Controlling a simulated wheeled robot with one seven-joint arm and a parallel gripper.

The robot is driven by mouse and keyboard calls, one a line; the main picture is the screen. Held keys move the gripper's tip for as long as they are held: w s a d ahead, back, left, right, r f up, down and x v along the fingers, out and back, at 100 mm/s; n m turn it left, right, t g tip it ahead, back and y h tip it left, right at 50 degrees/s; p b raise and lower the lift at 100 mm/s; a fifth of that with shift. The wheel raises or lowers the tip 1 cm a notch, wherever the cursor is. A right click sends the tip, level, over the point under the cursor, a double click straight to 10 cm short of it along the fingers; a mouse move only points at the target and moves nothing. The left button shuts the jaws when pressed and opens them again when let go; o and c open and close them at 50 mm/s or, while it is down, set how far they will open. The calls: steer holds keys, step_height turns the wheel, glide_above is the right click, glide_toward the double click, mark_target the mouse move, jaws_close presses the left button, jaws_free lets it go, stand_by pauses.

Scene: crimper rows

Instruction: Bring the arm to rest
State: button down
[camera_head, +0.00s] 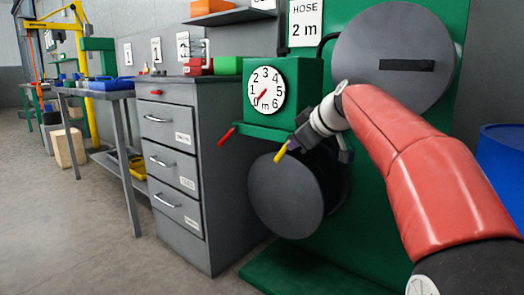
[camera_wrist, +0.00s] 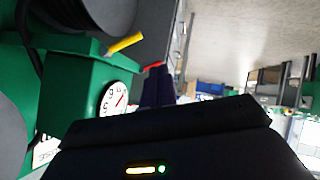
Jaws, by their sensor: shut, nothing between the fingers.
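My gripper (camera_head: 294,146) is in front of the green hose machine, just below its round dial. Its dark fingers (camera_wrist: 157,85) show in the wrist view, closed together with nothing seen between them. The red arm reaches in from the lower right and bends down at the wrist. A yellow-ended lever (camera_head: 281,152) is close beside the fingertips in the head view; I cannot tell if they touch. It also shows in the wrist view (camera_wrist: 126,43).
The dial (camera_head: 266,90) sits on a green box above a red-ended lever (camera_head: 226,136). Grey reels (camera_head: 286,192) stand below and above. A grey drawer cabinet (camera_head: 185,170) stands left, then a workbench (camera_head: 100,92). A blue barrel (camera_head: 503,155) is at right. The floor at lower left is clear.

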steer(key=s+f+m+g+h+p, duration=0.1)
steer(key=s+f+m+p, duration=0.2)
steer(key=s, duration=0.8)
steer(key=s+f+m+g+h+p, duration=0.1)
steer(key=s+f+m+h+p, duration=0.1)
steer(key=s+f+m, duration=0.2)
steer(key=s+f+m+g+h+p, duration=0.1)
steer(key=s+f, duration=0.8)
steer(key=s, duration=1)
steer(key=d+m+g+p, duration=0.1)
steer(key=m+p, duration=0.1)
steer(key=shift+h+p, duration=0.3)
steer(key=shift+h, duration=0.1)
